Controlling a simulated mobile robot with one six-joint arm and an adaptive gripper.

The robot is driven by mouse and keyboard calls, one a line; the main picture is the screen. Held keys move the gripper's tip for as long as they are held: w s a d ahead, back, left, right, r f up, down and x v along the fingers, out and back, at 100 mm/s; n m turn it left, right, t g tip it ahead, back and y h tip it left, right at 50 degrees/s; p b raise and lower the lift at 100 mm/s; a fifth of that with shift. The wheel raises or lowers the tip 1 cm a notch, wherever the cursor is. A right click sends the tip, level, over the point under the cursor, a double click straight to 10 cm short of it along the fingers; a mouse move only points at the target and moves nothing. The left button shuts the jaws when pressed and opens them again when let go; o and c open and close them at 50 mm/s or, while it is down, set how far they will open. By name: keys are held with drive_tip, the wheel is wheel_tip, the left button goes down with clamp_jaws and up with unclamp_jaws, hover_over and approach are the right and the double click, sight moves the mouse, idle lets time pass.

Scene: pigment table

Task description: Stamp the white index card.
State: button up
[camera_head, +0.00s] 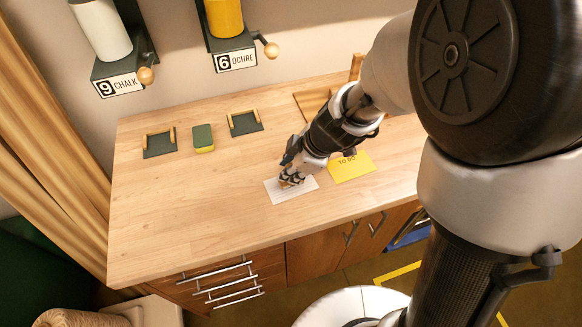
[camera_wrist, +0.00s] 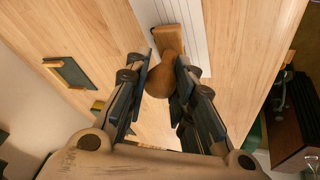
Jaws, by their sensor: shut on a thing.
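The white index card (camera_head: 305,187) lies near the middle of the wooden table, and its lined face also shows at the top of the wrist view (camera_wrist: 197,30). My gripper (camera_head: 291,178) is over the card. In the wrist view my gripper (camera_wrist: 165,66) is shut on a wooden stamp (camera_wrist: 168,40) by its round knob. The stamp's rectangular block is over the card. Its underside is hidden, and I cannot tell whether it touches the card. No print shows on the visible part of the card.
A yellow TO DO card (camera_head: 352,169) lies just right of the white card. A green and yellow sponge-like block (camera_head: 203,138) stands between two dark holders (camera_head: 159,144) (camera_head: 245,123) at the back. Wall dispensers for chalk (camera_head: 102,32) and ochre (camera_head: 225,18) hang above. The table's left side is clear.

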drive_tip(key=shift+s+f+b, duration=0.15)
drive_tip(key=shift+f+b, duration=0.5)
drive_tip(key=shift+b, duration=0.4)
idle(2.3)
drive_tip(key=shift+r, duration=0.1)
drive_tip(key=shift+r+p, duration=2.05)
drive_tip(key=shift+r, duration=1.5)
